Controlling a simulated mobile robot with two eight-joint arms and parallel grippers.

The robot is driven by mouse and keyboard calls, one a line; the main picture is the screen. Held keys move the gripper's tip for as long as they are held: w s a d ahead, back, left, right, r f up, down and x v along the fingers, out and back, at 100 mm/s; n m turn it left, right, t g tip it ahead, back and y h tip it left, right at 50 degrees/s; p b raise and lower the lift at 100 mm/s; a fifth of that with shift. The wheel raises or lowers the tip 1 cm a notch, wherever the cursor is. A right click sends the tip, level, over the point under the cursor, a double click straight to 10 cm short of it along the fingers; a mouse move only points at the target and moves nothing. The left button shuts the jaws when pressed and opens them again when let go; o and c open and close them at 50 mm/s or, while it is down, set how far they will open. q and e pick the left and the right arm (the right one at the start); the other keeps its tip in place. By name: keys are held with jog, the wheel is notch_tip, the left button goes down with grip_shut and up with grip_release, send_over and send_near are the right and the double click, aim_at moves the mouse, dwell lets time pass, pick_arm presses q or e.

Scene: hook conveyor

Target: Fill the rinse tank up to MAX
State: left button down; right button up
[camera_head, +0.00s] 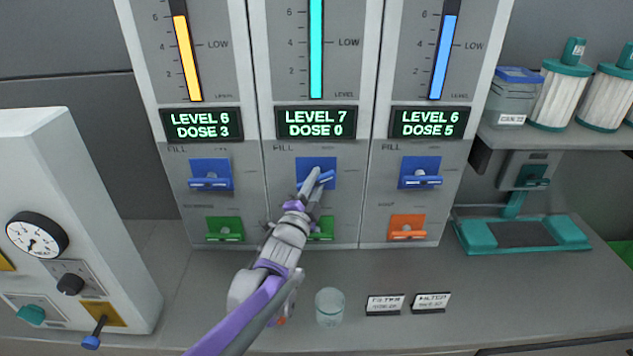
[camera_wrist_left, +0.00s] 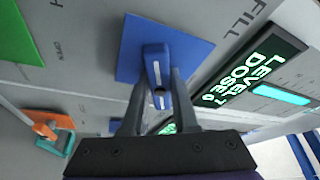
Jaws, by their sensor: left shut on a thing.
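Three tank columns stand side by side. The middle one has a teal level bar (camera_head: 316,50) and a display (camera_head: 316,122) reading LEVEL 7, DOSE 0. Below it is a blue FILL plate (camera_head: 321,166) with a blue lever, partly hidden by my left gripper (camera_head: 318,178). In the left wrist view the gripper's fingers are shut on the blue lever (camera_wrist_left: 156,72). A green lever (camera_head: 321,228) is below, partly behind my arm. The left display (camera_head: 201,125) reads LEVEL 6, DOSE 3; the right display (camera_head: 428,122) reads LEVEL 6, DOSE 5. My right gripper is not in view.
The side columns have blue levers (camera_head: 211,182) and (camera_head: 420,180). A clear glass (camera_head: 329,307) and two label cards (camera_head: 384,304) stand on the counter. A gauge panel (camera_head: 37,234) is at left; a shelf with canisters (camera_head: 561,92) is at right.

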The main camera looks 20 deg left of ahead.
pick_arm(q)
jog(key=shift+n+t+y, duration=0.5)
jog(key=shift+n, duration=1.4)
jog(key=shift+n+b, duration=0.3)
jog(key=c, duration=0.7)
grip_release()
jog(key=shift+s, duration=0.1)
jog(key=b+v, duration=0.1)
jog(key=v, duration=0.9)
jog(key=shift+s+d+f, duration=0.1)
jog(key=shift+s+f, duration=0.05)
jog(key=shift+s, duration=0.15)
